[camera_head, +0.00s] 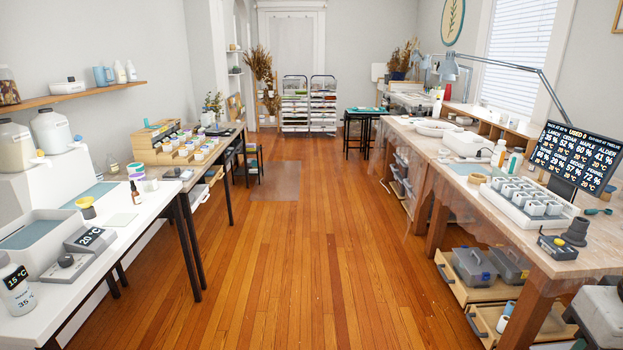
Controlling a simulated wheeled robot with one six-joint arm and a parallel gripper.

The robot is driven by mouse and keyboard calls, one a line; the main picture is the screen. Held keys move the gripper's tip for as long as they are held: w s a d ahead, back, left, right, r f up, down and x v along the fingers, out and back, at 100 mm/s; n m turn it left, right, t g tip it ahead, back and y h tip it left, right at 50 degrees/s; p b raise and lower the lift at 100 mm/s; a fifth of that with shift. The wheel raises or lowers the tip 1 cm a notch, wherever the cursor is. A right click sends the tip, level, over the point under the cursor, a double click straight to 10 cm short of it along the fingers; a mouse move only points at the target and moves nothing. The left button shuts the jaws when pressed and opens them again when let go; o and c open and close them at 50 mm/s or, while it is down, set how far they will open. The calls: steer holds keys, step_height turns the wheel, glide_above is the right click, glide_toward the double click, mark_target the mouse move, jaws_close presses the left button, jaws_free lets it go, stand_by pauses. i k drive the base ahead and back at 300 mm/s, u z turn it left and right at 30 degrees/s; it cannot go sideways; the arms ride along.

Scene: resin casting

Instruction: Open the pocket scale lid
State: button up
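I cannot pick out the pocket scale with certainty. A small dark grey box (557,247) lies near the front right corner of the right wooden workbench, beside a dark stepped cylinder (576,232). It is too small to tell whether it is a scale or has a lid. A grey device with a display reading 20 °C (90,240) stands on the left white table. My gripper is not in view.
The wooden floor (255,250) between the left white table (130,222) and the right workbench (440,165) is clear. Drawers (470,290) stand pulled out under the right bench. A white tray of cups (510,205) and a dark screen (577,157) stand on it.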

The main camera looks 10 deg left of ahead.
mark_target(170, 173)
steer(key=u, duration=0.15)
steer(key=i, duration=1.95)
steer(key=u, duration=0.9)
steer(key=i, duration=2.05)
steer(key=u, duration=0.8)
steer(key=i, duration=0.8)
steer(key=u, duration=0.2)
